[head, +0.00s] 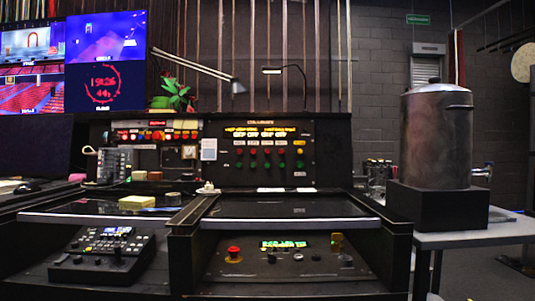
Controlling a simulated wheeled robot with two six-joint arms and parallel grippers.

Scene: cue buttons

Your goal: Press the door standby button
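A black cue panel (215,173) stands upright at the back of the desk, with a lit amber label strip along its top. Below the strip are several columns of small buttons, with red and yellow buttons (268,152) above a row of green buttons (268,165). The wording by the buttons is too small to read, so I cannot tell which one is door standby. Neither of my grippers is in the head view.
A lower console holds a red mushroom button (233,254) and a small green display (284,244). A mixer (103,252) lies at left. A large metal urn (436,138) stands on a black box at right. Two lamps (203,66) and a monitor (103,62) are behind.

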